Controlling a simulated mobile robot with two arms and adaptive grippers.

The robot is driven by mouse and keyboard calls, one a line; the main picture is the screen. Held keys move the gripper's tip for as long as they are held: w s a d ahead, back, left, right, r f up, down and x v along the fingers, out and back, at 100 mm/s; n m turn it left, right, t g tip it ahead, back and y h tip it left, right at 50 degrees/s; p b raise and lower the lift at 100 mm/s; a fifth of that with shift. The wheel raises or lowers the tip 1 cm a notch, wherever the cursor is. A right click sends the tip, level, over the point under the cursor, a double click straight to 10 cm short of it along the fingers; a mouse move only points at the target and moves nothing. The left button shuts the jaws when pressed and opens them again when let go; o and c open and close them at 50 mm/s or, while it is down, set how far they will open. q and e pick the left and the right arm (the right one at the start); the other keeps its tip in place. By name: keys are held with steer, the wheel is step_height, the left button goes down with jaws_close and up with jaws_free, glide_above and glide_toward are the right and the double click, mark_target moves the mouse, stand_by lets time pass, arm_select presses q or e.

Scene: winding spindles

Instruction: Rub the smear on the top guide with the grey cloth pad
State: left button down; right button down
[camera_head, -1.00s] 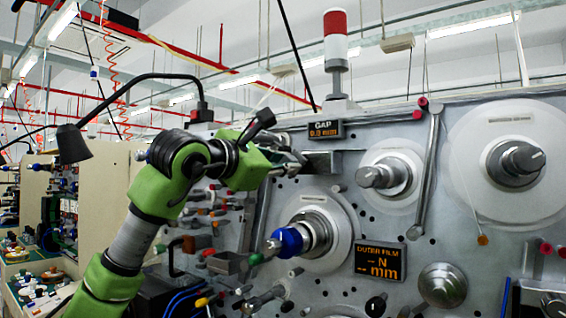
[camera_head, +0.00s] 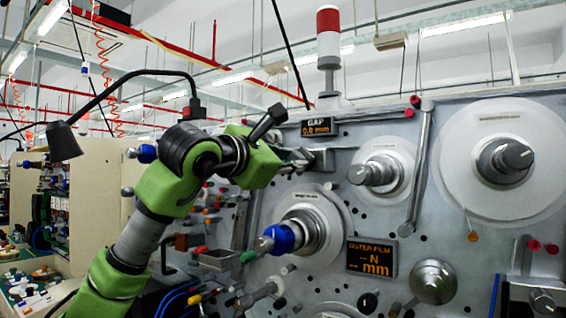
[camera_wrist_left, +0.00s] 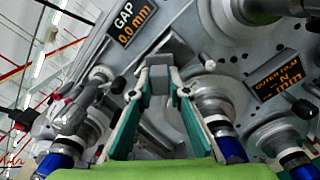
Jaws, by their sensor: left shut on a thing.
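My left gripper (camera_head: 298,160) is in front of the machine panel, just below the GAP display (camera_head: 318,126). In the left wrist view its fingers (camera_wrist_left: 158,82) are shut on a small grey block-like piece (camera_wrist_left: 158,78), which looks like the grey cloth pad. A grey metal block (camera_head: 322,159), probably the top guide, sticks out of the panel right at the fingertips. I cannot tell whether the pad touches it. No smear can be made out. My right gripper is not in view.
Below the gripper, a spindle with a blue collar (camera_head: 279,239) sticks out of the panel. A slanted bar (camera_head: 419,170) and two white-disc spindles (camera_head: 372,174) are to the right. A black lamp (camera_head: 64,141) hangs at left.

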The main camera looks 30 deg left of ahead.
arm_select(q)
steer(key=shift+s+d, duration=0.2)
steer(key=shift+d, duration=2.2)
steer(key=shift+w+a, duration=0.15)
steer(key=shift+a, duration=0.95)
steer(key=shift+w+a, duration=0.1)
steer(key=shift+a, duration=1)
steer(key=shift+w+a, duration=0.2)
steer(key=shift+a, duration=0.8)
steer(key=shift+w+a, duration=0.1)
steer(key=shift+a, duration=0.75)
steer(key=shift+s+a+b, duration=0.15)
steer(key=shift+s+b, duration=0.3)
steer(key=shift+s, duration=1)
steer(key=shift+s+a+b, duration=0.15)
steer(key=shift+s+b, duration=0.3)
steer(key=shift+s, duration=1)
steer(key=shift+s, duration=0.15)
